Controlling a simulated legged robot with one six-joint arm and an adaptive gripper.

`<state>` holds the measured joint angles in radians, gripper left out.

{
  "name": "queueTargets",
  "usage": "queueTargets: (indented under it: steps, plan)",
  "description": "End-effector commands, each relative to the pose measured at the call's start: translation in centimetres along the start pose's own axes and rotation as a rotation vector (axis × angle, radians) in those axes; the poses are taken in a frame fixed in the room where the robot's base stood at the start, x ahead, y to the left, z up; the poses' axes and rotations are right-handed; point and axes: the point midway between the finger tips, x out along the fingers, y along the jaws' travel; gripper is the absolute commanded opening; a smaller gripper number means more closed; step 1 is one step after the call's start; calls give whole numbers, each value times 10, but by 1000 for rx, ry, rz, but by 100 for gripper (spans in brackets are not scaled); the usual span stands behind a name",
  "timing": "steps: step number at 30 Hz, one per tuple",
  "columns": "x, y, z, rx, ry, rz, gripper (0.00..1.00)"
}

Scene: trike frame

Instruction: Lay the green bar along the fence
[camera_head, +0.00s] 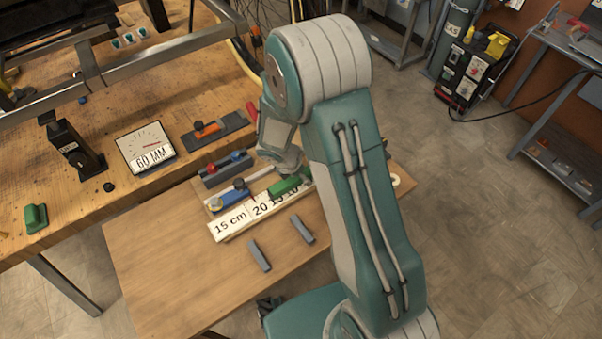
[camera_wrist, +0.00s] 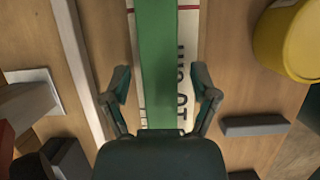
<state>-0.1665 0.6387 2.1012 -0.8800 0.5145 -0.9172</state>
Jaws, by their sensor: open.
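The green bar (camera_head: 284,186) lies lengthwise over the white ruler strip (camera_head: 232,224) on the low wooden table; my arm hides its right end. In the wrist view the green bar (camera_wrist: 158,60) runs straight up the picture, with white ruler showing at both sides. A long pale rail (camera_wrist: 80,60), apparently the fence, runs roughly along it to the left, with a strip of bare wood between. My gripper (camera_wrist: 162,88) is open, one finger on each side of the bar, with gaps visible. In the head view my arm mostly hides the gripper.
Two grey blocks (camera_head: 259,255) (camera_head: 302,229) lie in front of the ruler. A yellow round object (camera_wrist: 290,40) stands right of the bar. The table's front left (camera_head: 150,270) is clear.

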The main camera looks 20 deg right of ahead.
Motion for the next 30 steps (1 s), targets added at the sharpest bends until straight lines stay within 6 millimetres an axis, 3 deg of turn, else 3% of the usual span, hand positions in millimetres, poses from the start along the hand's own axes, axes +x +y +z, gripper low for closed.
queueTargets:
  steps: [7, 21, 30]
  plan:
    - [-9, 1, 1, 2, 0, 3, 77]
    - [-100, 1, 1, 1, 1, 5, 77]
    - [-128, -2, 5, 40, 6, 8, 77]
